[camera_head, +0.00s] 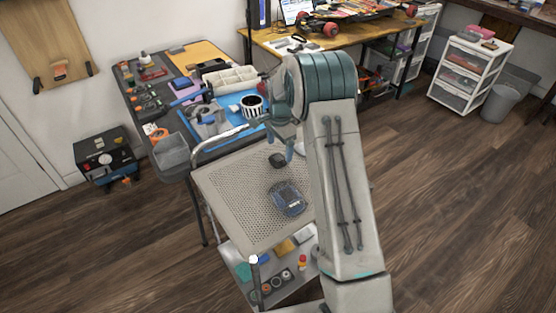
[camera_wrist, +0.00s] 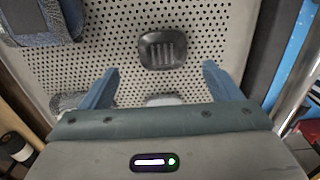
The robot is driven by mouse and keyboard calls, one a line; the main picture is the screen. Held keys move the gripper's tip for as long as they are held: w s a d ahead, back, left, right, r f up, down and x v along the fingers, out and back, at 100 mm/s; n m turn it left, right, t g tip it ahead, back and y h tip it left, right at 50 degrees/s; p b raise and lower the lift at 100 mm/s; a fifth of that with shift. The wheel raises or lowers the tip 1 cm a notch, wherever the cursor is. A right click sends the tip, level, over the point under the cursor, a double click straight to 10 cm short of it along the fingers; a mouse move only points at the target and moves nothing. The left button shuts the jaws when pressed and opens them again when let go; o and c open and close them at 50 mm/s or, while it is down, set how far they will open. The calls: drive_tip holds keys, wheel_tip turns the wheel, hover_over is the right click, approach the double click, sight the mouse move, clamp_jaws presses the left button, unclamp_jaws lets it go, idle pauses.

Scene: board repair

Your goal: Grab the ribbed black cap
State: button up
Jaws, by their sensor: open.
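The ribbed black cap (camera_wrist: 163,49) lies on the perforated grey top of a cart (camera_wrist: 120,38), with its ridges facing up in the wrist view. It shows as a small dark piece in the head view (camera_head: 277,160), near the cart's back part. My gripper (camera_wrist: 160,68) is open and empty, with its two blue-grey fingers spread wide. In the wrist view the cap lies just beyond the fingertips, roughly centred between them. The fingers do not touch it. The height of the fingers above the cart is hard to tell.
A blue item (camera_head: 288,199) lies on the cart top, nearer the front. A whitish object (camera_wrist: 163,99) lies partly hidden by my gripper's body. A cluttered workbench (camera_head: 133,92) with a striped cup (camera_head: 252,106) stands behind the cart. The cart's lower shelf holds several small things.

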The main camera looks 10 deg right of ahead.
sight(278, 158)
drive_tip(key=shift+w+a+f, duration=0.1)
drive_tip(key=shift+a+f, duration=0.05)
drive_tip(key=shift+f, duration=1)
drive_tip(key=shift+a+f, duration=0.15)
drive_tip(key=shift+f, duration=1)
drive_tip(key=c, duration=1.1)
drive_tip(key=shift+r, duration=0.1)
